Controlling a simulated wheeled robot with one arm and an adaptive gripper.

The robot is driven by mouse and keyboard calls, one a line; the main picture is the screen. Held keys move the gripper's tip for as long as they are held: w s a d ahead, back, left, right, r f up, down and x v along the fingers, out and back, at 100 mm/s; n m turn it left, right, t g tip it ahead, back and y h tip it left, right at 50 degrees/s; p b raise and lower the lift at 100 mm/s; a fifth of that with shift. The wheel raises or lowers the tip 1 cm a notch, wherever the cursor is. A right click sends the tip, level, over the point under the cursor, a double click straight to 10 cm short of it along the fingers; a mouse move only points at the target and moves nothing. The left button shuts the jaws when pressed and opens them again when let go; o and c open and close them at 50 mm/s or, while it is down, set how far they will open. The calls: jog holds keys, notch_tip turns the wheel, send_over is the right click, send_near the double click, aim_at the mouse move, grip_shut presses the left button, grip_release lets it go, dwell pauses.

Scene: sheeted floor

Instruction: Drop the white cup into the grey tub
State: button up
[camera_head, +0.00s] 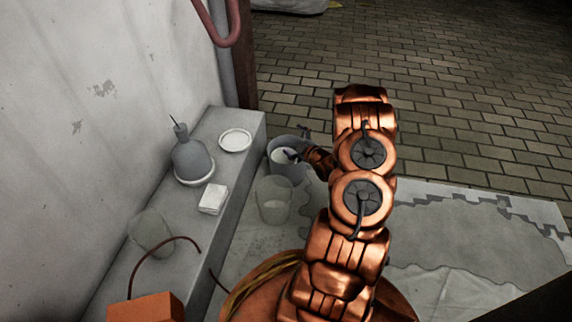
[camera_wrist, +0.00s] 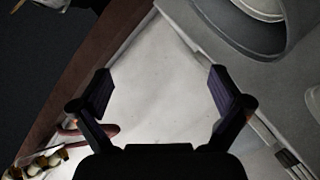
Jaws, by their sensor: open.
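The grey tub (camera_head: 287,176) stands on the floor beside the ledge in the head view. A white round shape, which looks like the white cup (camera_head: 284,156), shows inside its rim. In the wrist view a curved grey rim, seemingly the tub (camera_wrist: 238,42), is at the upper right, with a white shape (camera_wrist: 262,8) within it cut by the frame edge. My gripper (camera_head: 296,155) is at the tub's rim in the head view, partly hidden by my arm. In the wrist view my gripper (camera_wrist: 160,88) has its fingers wide apart with nothing between them.
A pale see-through bucket (camera_head: 274,203) stands just in front of the tub. The ledge (camera_head: 222,130) holds a grey bottle (camera_head: 190,157), a white plate (camera_head: 235,140), a white block (camera_head: 213,198) and a pale tilted container (camera_head: 151,232).

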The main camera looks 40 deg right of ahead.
jog(key=v, duration=0.9)
jog(key=shift+s, duration=0.35)
jog(key=shift+r, duration=0.1)
jog(key=a+r+m+g+h+p, duration=0.1)
jog(key=a+r+g+p, duration=0.15)
jog(key=r+p, duration=0.8)
jog(key=a+r+m+g+h+p, duration=0.15)
jog(key=r+g+p, duration=0.35)
jog(key=r, duration=1)
jog(key=a+r+m+g+p, duration=0.2)
jog(key=r+p, duration=0.7)
jog(key=r, duration=0.4)
jog(key=s+a+r+m+g+y+p, duration=0.1)
jog(key=s+a+r+p, duration=0.25)
jog(key=a+r, duration=0.3)
jog(key=s+a+r+m+g+p, duration=0.1)
jog(key=s+a+r+g+p, duration=0.15)
jog(key=a+r+p, duration=0.35)
jog(key=s+a+r+m+g+y+p, duration=0.1)
jog(key=s+a+r+p, duration=0.2)
jog(key=a+r, duration=0.35)
jog(key=s+a+r+g+y+p, duration=0.3)
jog(key=s+a+r+p, duration=0.6)
jog(key=s+a+r, duration=0.5)
jog(key=s, duration=0.2)
jog(key=shift+s+a, duration=0.3)
jog(key=shift+a, duration=0.1)
